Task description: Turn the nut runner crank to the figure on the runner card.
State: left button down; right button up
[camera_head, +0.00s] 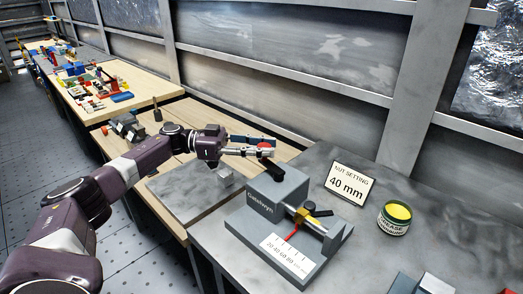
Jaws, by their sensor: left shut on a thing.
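The nut runner (262,205) is a grey block on the grey bench, with a rod, a yellow collar (301,214) and a red pointer (291,234) over a white millimetre scale (289,258). The pointer's exact reading is too small to tell. The crank (273,169) stands at the runner's far end, with a red knob at its top. My left gripper (266,148) is shut on the crank's knob, which it partly hides. The runner card (347,184) reads "NUT SETTING 40 mm" and stands behind the runner. My right gripper is out of view.
A green tin with a yellow top (395,217) stands right of the card. A grey and red object (432,285) is cut off at the lower right. A metal plate (190,190) lies under my left arm. Wooden benches with parts (110,90) run back along the wall.

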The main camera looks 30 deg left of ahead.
pick_arm(q)
jog(key=shift+w+r, duration=0.1)
jog(key=shift+r, duration=0.05)
dwell(0.3)
jog(key=c, duration=1.5)
grip_release()
jog(key=v, duration=1.2)
jog(key=shift+w, duration=0.1)
